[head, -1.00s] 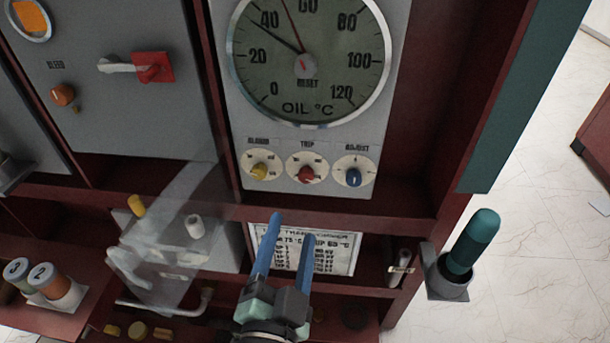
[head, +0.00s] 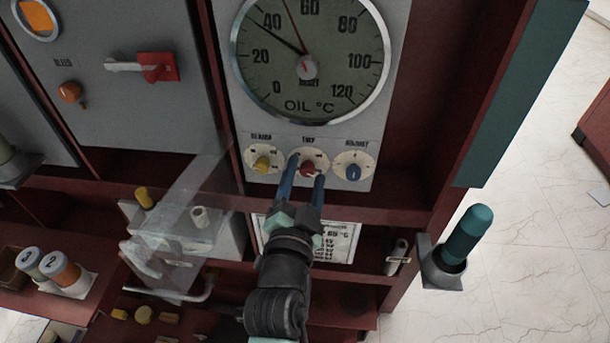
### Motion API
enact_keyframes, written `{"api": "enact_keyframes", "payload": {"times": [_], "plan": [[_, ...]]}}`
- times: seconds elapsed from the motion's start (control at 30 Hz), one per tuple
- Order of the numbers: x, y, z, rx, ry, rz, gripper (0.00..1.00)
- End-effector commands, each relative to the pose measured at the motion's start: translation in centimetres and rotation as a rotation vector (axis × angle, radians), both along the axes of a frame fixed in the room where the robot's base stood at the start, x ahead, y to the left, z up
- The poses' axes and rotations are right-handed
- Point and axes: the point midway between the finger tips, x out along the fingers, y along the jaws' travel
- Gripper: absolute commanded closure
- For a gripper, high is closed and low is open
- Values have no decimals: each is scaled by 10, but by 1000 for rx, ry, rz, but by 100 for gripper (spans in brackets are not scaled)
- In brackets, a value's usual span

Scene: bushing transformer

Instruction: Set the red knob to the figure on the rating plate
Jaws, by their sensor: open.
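The red knob (head: 307,169) sits on a round white dial under the label TRIP, in the middle of a row of three below the oil gauge. My gripper (head: 306,168) is open, its two blue fingers reaching up to the dial, one on each side of the knob. I cannot tell whether they touch it. The fingers partly hide the dial's markings. The rating plate (head: 345,243) is a white printed sheet below the knobs, partly hidden by my gripper. Its visible top line seems to end in 65 °C.
A yellow knob (head: 262,163) is left of the red one and a blue knob (head: 353,172) is right. The oil gauge (head: 310,60) is above. A clear flap (head: 185,220) stands left of my arm. A teal-handled tool (head: 467,235) stands in a holder at right.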

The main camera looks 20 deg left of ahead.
Motion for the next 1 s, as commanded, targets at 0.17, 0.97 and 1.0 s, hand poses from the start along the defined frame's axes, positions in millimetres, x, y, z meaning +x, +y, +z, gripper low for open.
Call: {"api": "enact_keyframes", "payload": {"times": [0.17,0.97,1.0], "plan": [[0,0,0,0,0,0,52],[0,0,-1,-81,-22,0,100],[0,0,-1,-102,-29,0,100]]}}
